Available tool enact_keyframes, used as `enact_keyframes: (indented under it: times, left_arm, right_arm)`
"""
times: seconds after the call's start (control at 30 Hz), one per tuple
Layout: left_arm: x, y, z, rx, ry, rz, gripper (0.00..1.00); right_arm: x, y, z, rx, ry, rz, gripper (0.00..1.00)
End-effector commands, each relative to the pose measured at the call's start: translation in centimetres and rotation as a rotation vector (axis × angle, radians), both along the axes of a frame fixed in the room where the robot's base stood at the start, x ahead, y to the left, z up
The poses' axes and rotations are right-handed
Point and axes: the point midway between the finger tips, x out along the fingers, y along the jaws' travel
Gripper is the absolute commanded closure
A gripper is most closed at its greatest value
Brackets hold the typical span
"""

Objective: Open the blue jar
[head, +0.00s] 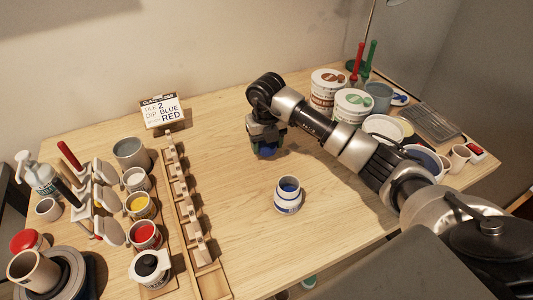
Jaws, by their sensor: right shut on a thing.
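The blue jar (288,200), white with a blue band, stands upright on the table, right of the wooden rack. Its top is open and blue shows inside. My right gripper (266,146) is behind the jar and above the table, pointing down. It is shut on a small blue thing that looks like the jar's lid (266,153), held apart from the jar. The fingers are dark and partly hide it. My left gripper is not in view.
A long wooden rack (205,255) and several glaze jars, including a yellow one (139,204) and a red one (145,235), stand on the left. A sign (161,112) stands behind. Tubs (354,104) and bowls crowd the right side. The table around the jar is clear.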

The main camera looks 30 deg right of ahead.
Motion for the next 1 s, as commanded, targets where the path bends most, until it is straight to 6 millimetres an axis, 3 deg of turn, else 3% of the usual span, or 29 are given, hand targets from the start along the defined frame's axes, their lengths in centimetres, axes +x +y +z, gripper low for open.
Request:
enact_keyframes:
  times: [0.03,0.2,0.6,0.63,0.77,1.0]
  left_arm:
    - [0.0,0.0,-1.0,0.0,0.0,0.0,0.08]
    - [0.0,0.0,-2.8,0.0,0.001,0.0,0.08]
    - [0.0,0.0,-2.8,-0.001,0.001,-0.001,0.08]
    - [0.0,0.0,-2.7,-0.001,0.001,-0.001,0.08]
    - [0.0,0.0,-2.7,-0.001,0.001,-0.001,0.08]
    - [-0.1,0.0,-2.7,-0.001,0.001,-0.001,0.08]
  right_arm:
    - [-0.1,0.0,-1.3,0.0,0.002,0.0,0.7]
    - [0.0,0.0,-3.6,0.001,0.002,0.001,0.7]
    - [0.0,0.0,-3.8,0.0,0.0,0.001,0.7]
    - [0.0,0.0,-3.7,0.001,0.0,0.001,0.37]
    - [0.0,0.0,-3.7,0.001,0.0,0.001,0.17]
    - [0.0,0.0,-3.7,0.0,0.0,0.001,0.16]
